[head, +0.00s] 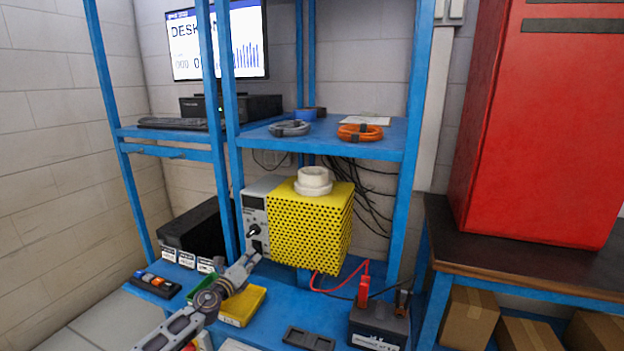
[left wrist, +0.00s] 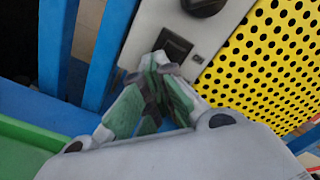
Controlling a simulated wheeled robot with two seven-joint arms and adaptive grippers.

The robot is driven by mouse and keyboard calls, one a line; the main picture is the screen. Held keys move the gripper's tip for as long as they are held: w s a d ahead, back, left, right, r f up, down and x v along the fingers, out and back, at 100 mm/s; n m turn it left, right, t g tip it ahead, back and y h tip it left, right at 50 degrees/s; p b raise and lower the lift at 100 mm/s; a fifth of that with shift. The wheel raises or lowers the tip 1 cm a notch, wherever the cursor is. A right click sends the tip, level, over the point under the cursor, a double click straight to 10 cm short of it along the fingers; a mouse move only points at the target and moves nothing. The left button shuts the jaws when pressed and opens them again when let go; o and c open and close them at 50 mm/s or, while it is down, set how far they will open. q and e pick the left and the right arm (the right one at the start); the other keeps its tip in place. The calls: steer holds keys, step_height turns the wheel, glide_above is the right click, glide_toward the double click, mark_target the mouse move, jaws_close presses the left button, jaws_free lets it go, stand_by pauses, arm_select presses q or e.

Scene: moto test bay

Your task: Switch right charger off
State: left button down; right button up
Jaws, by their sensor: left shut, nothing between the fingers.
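A charger with a grey front panel (head: 255,206) and a yellow perforated case (head: 310,228) stands on the lower blue shelf. Its panel has a black knob (head: 253,230), which also shows in the left wrist view (left wrist: 204,4). Below the knob is a black rocker switch (left wrist: 176,44). My left gripper (head: 248,262) is shut and empty, its fingertips (left wrist: 160,66) just below the switch and partly covering its lower edge. I cannot tell whether they touch it, nor which way the rocker is set. My right gripper is not in view.
A yellow tray (head: 243,308) lies beneath my left arm. A strip with coloured buttons (head: 155,284) is to its left. A battery (head: 378,327) with red and black leads stands at right. A blue rack post (head: 224,190) rises close left of the panel.

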arm_select(q)
steer(key=shift+v, duration=1.45)
steer(key=shift+p+v, duration=0.35)
steer(key=shift+v, duration=2.55)
